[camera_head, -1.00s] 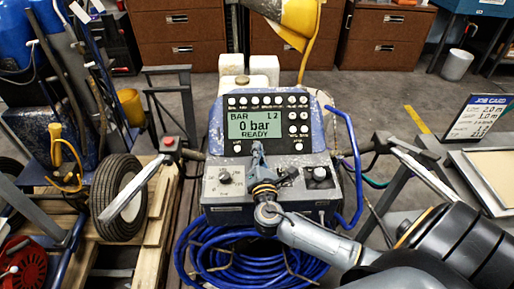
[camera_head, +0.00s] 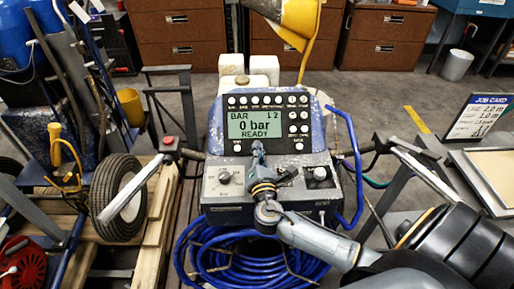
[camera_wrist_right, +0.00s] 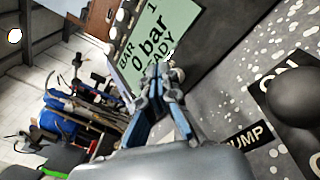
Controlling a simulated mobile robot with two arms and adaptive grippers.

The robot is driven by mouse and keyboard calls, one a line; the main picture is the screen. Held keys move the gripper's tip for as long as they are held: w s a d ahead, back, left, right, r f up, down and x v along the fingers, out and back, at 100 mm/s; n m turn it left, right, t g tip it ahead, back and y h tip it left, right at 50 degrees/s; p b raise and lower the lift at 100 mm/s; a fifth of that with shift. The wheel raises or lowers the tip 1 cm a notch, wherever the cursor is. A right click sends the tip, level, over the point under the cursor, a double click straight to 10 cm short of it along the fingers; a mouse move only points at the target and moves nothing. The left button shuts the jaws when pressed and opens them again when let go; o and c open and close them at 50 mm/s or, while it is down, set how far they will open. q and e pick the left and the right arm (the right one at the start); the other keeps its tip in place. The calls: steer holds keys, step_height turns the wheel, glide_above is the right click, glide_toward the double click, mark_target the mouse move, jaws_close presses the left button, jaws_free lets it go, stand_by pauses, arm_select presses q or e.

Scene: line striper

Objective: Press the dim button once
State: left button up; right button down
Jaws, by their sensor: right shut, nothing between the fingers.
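The striper's control console (camera_head: 218,187) stands in the middle of the head view, with a green display (camera_head: 254,125) reading "0 bar" and "READY". Small round buttons line the top (camera_head: 268,101) and right side (camera_head: 304,129) of the display, with more below it (camera_head: 238,148). Their labels are too small to read, so I cannot tell which is dim. My right gripper (camera_head: 257,146) is shut and empty, its tips at the display's lower edge, covering part of the panel there. In the wrist view its tips (camera_wrist_right: 160,73) overlap the display (camera_wrist_right: 160,40); contact is unclear. My left gripper is out of view.
A blue hose coil (camera_head: 225,255) hangs underneath. Handlebars flank the console, the left one with a red button (camera_head: 168,141). A job card (camera_head: 481,117) stands at right.

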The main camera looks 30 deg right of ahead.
steer(key=shift+d+f+b, duration=0.1)
steer(key=shift+f+b, duration=0.45)
steer(key=shift+f, duration=0.05)
stand_by(1.1)
steer(key=shift+s, duration=0.1)
steer(key=shift+p, duration=0.3)
steer(key=shift+f, duration=0.1)
steer(key=shift+a, duration=0.2)
steer(key=shift+s+a+r+p, duration=0.2)
steer(key=shift+s+r+p, duration=0.15)
steer(key=shift+r+p, duration=0.3)
steer(key=s+r+p, duration=0.1)
steer(key=s+a+r+p, duration=0.1)
steer(key=r, duration=0.1)
steer(key=shift+s+a+p, duration=0.1)
steer(key=shift+p, duration=0.3)
steer(key=shift+f, duration=0.1)
